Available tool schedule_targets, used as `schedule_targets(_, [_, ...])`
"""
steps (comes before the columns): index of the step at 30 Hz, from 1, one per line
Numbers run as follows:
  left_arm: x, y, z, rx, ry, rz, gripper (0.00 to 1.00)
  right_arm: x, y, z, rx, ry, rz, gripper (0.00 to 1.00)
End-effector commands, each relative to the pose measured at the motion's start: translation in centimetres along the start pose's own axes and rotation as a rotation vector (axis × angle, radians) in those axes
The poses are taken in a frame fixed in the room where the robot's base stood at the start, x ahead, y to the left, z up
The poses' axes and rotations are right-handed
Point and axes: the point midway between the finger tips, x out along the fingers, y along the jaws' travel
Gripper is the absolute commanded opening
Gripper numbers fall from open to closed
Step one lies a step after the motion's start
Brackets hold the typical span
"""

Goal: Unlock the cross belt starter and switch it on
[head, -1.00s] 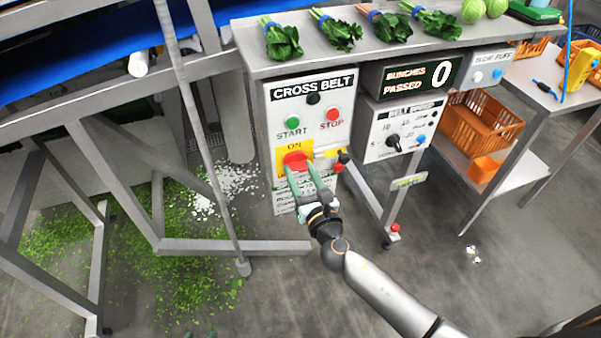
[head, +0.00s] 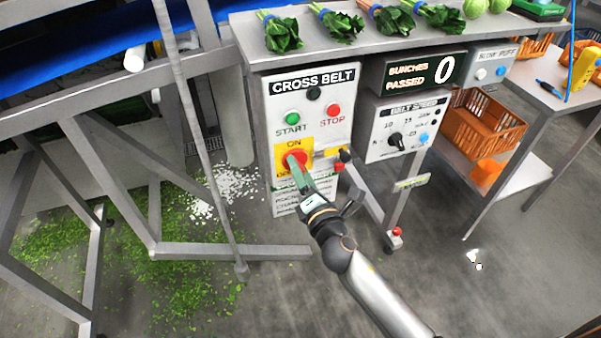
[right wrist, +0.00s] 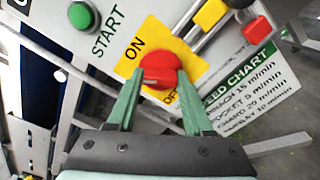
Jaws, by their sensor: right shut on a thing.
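The cross belt starter (head: 343,91) is a white panel under the steel table, with a green START button (head: 292,118) and a red STOP button (head: 333,111). Below them a red rotary knob (head: 294,158) sits on a yellow plate marked ON. My right gripper (head: 297,166) is shut on this knob; in the right wrist view its green fingers are on either side of the red knob (right wrist: 160,70). The wrist view is rolled, and so is my gripper. A yellow tag and a red padlock-like piece (right wrist: 257,29) show right of the plate there. My left gripper is out of view.
A belt speed box (head: 405,128) and a bunches counter reading 0 (head: 418,73) adjoin the panel on the right. Greens lie on the table above. A slanted metal post (head: 205,150) and frame stand left. Orange crates (head: 482,125) are at right.

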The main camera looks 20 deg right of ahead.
Motion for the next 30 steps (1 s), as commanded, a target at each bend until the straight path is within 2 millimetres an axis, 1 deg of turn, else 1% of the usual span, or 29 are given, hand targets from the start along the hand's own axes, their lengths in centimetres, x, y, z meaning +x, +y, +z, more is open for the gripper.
schedule_targets(3, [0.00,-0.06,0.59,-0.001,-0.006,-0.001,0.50,-0.03,-0.13,-0.11,0.115,0.000,-0.002,0.00])
schedule_targets(15, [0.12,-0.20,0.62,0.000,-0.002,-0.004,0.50,-0.04,-0.07,-0.05,0.433,0.000,-0.001,0.00])
schedule_targets(21, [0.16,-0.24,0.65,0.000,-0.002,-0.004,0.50,-0.04,-0.07,-0.04,0.529,0.000,-0.002,0.00])
schedule_targets(30, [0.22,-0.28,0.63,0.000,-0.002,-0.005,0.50,-0.03,-0.06,-0.02,0.588,0.001,-0.001,0.00])
